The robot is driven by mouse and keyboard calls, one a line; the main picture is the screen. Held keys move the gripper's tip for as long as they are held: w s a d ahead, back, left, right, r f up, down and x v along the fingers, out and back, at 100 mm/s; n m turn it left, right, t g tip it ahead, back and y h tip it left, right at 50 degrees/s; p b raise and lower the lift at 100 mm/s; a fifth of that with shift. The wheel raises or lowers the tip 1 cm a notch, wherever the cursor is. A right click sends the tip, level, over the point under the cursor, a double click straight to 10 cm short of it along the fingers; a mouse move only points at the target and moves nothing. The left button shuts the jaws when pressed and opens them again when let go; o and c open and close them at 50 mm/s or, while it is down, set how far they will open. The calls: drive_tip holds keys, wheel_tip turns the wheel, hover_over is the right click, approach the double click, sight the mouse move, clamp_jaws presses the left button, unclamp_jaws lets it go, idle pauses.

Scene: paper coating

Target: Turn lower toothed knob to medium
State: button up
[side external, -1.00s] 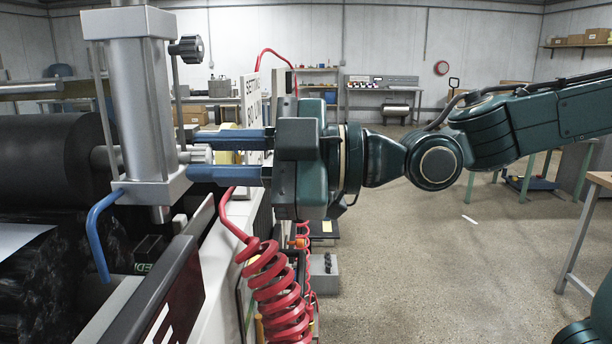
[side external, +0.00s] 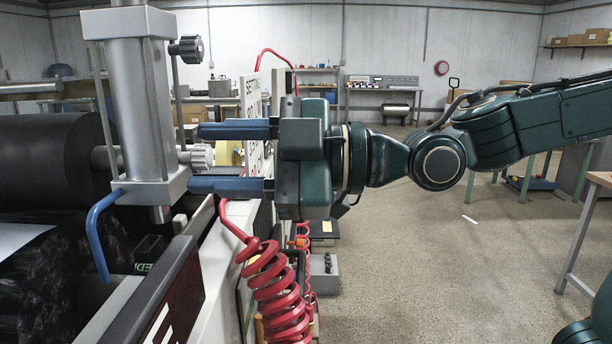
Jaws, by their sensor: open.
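The lower toothed knob (side external: 202,157) is light grey and ribbed, on the right side of the metal cylinder unit (side external: 146,100). My gripper (side external: 212,158) is level with it and points left. Its two blue fingers are open, one above the knob and one below, with gaps between them and the knob. An upper dark toothed knob (side external: 187,49) sits higher on the same unit, clear of my gripper. The knob's setting marks cannot be read from this side.
A white sign panel (side external: 252,110) stands behind my fingers. A red coiled hose (side external: 278,285) hangs below my gripper. A blue pipe (side external: 97,235) bends down from the unit, and a dark roller (side external: 50,160) lies to the left. The floor at right is open.

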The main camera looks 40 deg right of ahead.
drive_tip(key=v, duration=1.3)
drive_tip(key=shift+s+d, duration=0.15)
idle(0.3)
idle(0.3)
drive_tip(key=d+f+m+g+h, duration=0.2)
drive_tip(key=d+f+m+h, duration=0.65)
drive_tip(key=d+f, duration=0.25)
drive_tip(key=s+d+f+m+g+h, duration=0.4)
drive_tip(key=s+d+f+m+g, duration=0.1)
drive_tip(key=s+d+f+m, duration=0.1)
drive_tip(key=s+d+m, duration=0.1)
drive_tip(key=d+m, duration=0.1)
drive_tip(key=m, duration=0.1)
drive_tip(key=shift+s+d+f, duration=0.2)
drive_tip(key=shift+s+d, duration=0.2)
drive_tip(key=shift+w+m, duration=0.1)
drive_tip(key=shift+m, duration=0.15)
